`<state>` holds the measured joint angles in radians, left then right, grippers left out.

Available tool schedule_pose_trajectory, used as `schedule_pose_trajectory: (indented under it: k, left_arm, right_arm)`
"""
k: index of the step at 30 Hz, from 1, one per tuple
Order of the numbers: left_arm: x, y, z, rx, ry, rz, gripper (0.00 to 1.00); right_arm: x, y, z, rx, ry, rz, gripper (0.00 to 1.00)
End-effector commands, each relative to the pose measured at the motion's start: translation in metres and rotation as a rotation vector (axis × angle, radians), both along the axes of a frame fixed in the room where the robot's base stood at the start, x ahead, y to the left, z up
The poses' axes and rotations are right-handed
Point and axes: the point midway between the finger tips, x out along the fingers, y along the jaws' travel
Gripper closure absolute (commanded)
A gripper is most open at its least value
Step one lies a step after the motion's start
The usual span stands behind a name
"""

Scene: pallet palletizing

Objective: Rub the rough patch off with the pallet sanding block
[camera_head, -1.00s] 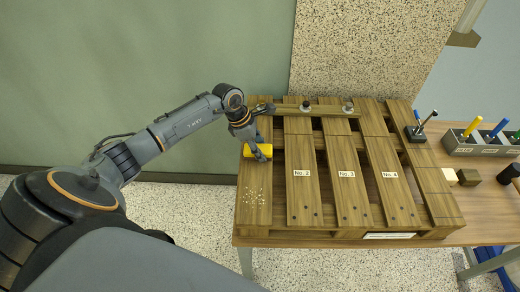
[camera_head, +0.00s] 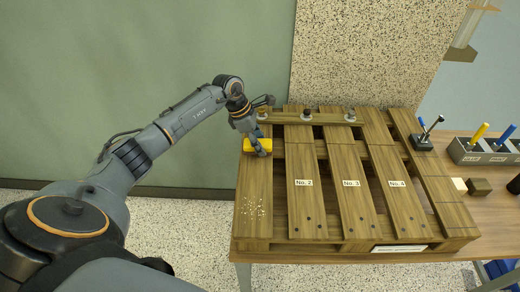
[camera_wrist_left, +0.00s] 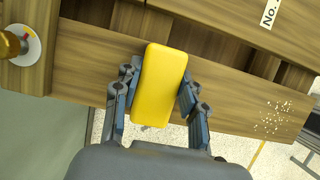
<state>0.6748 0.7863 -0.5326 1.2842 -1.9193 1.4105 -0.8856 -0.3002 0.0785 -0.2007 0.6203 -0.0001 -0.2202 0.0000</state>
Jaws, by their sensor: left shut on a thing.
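My left gripper (camera_head: 257,146) is shut on the yellow sanding block (camera_head: 262,145), over the leftmost board of the wooden pallet (camera_head: 255,232). In the left wrist view the yellow block (camera_wrist_left: 158,85) sits between the two fingers (camera_wrist_left: 155,90). I cannot tell whether its underside touches the board. The rough patch (camera_head: 253,207), a scatter of pale specks, is nearer the front on the same board, apart from the block. It also shows in the left wrist view (camera_wrist_left: 272,117). My right gripper does not show.
A wooden bar with round knobs (camera_head: 306,115) lies across the pallet's back. A small holder with pens (camera_head: 421,142) is on its right edge. A grey bin (camera_head: 482,151) and small blocks (camera_head: 479,187) stand on the table at right. Gaps separate the boards.

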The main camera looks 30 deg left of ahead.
Motion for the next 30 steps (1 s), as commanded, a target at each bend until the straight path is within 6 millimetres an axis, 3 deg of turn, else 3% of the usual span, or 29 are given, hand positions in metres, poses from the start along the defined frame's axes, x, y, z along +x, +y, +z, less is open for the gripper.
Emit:
schedule_pose_trajectory:
  k: [3, 10, 30]
  left_arm:
    - [0.008, 0.005, -0.003, 0.000, 0.000, 0.001, 0.94]
    - [0.012, 0.008, 0.000, 0.000, 0.002, 0.001, 0.94]
    - [-0.019, -0.011, 0.000, 0.001, 0.004, -0.002, 0.94]
  right_arm:
    - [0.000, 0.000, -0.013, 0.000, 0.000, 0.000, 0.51]
    - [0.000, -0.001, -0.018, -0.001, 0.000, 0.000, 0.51]
    - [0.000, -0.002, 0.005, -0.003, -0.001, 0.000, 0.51]
